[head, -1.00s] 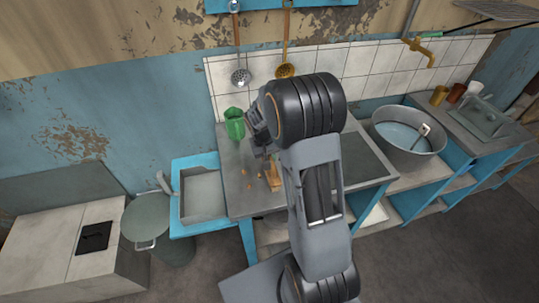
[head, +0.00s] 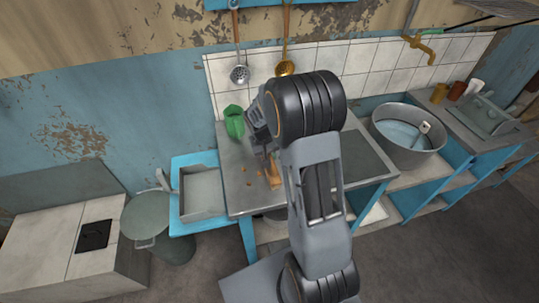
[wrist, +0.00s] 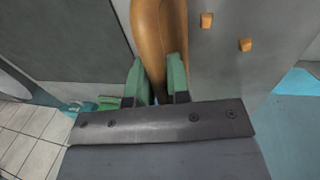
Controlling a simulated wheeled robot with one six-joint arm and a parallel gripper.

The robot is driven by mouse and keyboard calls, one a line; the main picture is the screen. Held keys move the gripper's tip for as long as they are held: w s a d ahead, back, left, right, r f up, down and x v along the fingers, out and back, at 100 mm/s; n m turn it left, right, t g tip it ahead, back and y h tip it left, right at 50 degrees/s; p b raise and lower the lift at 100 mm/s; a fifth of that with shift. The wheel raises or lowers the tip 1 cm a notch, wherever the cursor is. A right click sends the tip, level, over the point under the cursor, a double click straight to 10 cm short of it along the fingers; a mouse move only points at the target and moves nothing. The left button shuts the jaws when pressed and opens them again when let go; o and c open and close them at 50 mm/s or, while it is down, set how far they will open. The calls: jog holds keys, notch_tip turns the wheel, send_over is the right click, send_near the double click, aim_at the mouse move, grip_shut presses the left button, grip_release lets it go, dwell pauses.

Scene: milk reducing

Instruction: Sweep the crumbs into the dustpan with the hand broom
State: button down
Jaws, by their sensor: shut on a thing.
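My gripper (head: 266,153) is over the metal table (head: 235,200), shut on the hand broom (head: 275,179). In the wrist view, the green fingertips of my gripper (wrist: 157,80) close on both sides of the broom's brown wooden handle (wrist: 158,35). The broom's bristle end is not clear. Several small orange-brown crumbs (head: 249,183) lie on the table left of the broom. Two crumbs (wrist: 206,20) show right of the handle in the wrist view. The grey dustpan (head: 201,192), a shallow tray, sits on a blue stand left of the table, apart from the broom.
A green jug (head: 234,122) stands at the table's back left, near my gripper. A lidded grey bin (head: 146,217) is left of the dustpan. A metal basin (head: 408,136) is to the right. Ladles (head: 285,67) hang on the tiled wall behind.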

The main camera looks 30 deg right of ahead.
jog(key=shift+a, duration=0.15)
jog(key=shift+w+a, duration=0.2)
jog(key=shift+a, duration=0.7)
jog(key=shift+w+a, duration=0.2)
jog(key=shift+a, duration=0.7)
jog(key=shift+a, duration=0.15)
jog(key=shift+w+a+b, duration=0.2)
jog(key=shift+a, duration=0.7)
jog(key=shift+w+a+b, duration=0.15)
jog(key=shift+a, duration=0.7)
jog(key=shift+a, duration=0.15)
jog(key=shift+w+a, duration=0.2)
jog(key=shift+a, duration=0.7)
jog(key=shift+w+a, duration=0.2)
jog(key=shift+a, duration=0.65)
jog(key=shift+a, duration=0.15)
